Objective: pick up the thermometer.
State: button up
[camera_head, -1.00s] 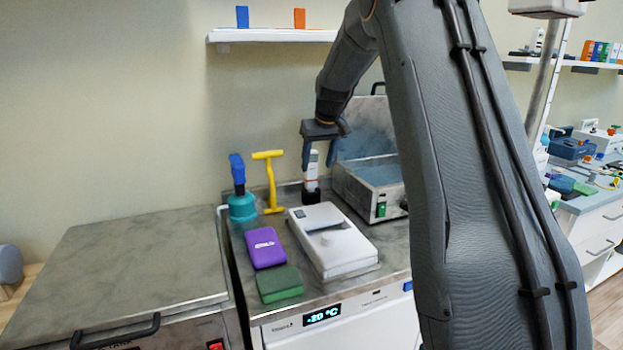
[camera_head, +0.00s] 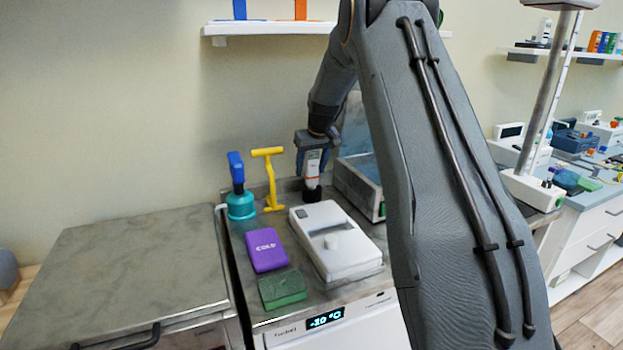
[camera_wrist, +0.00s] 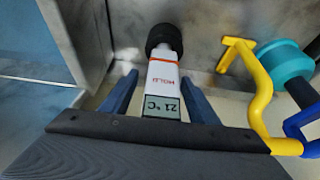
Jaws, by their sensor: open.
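The thermometer (camera_head: 312,172) is white with an orange band and a dark base, and stands upright at the back of the counter. In the wrist view the thermometer (camera_wrist: 162,85) shows a small display reading 21 °C. My gripper (camera_head: 312,172) is above and around its upper part, one finger on each side. In the wrist view my gripper (camera_wrist: 160,95) is open, with gaps between the fingers and the thermometer.
A yellow T-shaped tool (camera_head: 270,180) and a teal item with a blue handle (camera_head: 240,200) stand left of the thermometer. An open metal box (camera_head: 358,188) is close on the right. A white device (camera_head: 340,258), purple cold pack (camera_head: 265,250) and green block (camera_head: 283,289) lie in front.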

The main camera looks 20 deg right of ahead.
jog(key=shift+w+a+f, duration=0.1)
jog(key=shift+w+f, duration=0.1)
jog(key=shift+f, duration=0.3)
jog(key=c, duration=1.2)
jog(key=shift+r, duration=0.15)
